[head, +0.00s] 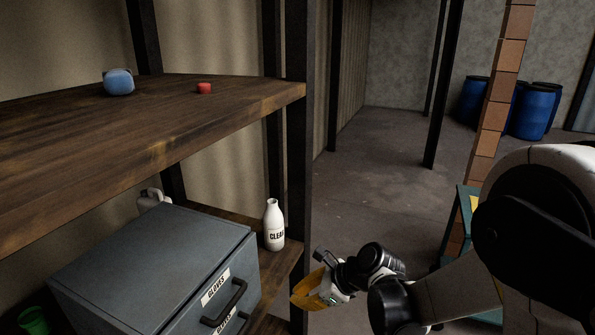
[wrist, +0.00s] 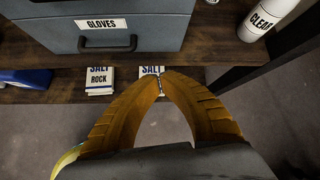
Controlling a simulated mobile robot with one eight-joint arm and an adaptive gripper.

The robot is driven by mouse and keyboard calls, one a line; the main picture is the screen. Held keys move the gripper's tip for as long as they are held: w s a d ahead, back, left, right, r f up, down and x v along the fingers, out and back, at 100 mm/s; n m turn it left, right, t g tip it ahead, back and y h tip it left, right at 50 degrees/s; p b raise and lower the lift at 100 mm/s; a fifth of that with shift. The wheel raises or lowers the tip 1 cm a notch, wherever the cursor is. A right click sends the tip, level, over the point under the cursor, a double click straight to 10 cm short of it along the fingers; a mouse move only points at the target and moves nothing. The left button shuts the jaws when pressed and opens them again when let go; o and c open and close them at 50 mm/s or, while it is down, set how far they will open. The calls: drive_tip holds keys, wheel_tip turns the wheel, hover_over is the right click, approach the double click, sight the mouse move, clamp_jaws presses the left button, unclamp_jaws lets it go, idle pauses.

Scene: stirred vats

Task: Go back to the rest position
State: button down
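My gripper (head: 300,297) hangs in front of the shelf's right end in the head view, below and to the right of the white bottle. In the wrist view its two yellow-orange fingers (wrist: 160,76) curve inward and their tips meet. Nothing shows held between them. The fingertips partly cover a salt packet (wrist: 151,71) that stands beyond them on a lower board. My arm reaches in from the right of the head view.
A grey drawer unit (head: 150,260) labelled gloves and a white bottle (head: 273,228) stand on the lower shelf. A blue object (head: 118,82) and a red one (head: 204,88) lie on the upper shelf (head: 150,125). Blue barrels (head: 530,112) stand far back. Open floor (head: 370,190) lies behind.

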drive_tip(key=s+d+r+n+t+h, duration=0.1)
drive_tip(key=s+d+r+n+h, duration=0.3)
drive_tip(key=s+d+n, duration=0.5)
drive_tip(key=s+d+r+n+t+h, duration=0.2)
drive_tip(key=s+d+r+n+h, duration=0.1)
drive_tip(key=s+d+r+n, duration=0.5)
drive_tip(key=s+d+n, duration=0.2)
drive_tip(key=n, duration=0.1)
drive_tip(key=shift+r+h, duration=0.4)
drive_tip(key=shift+d, duration=0.1)
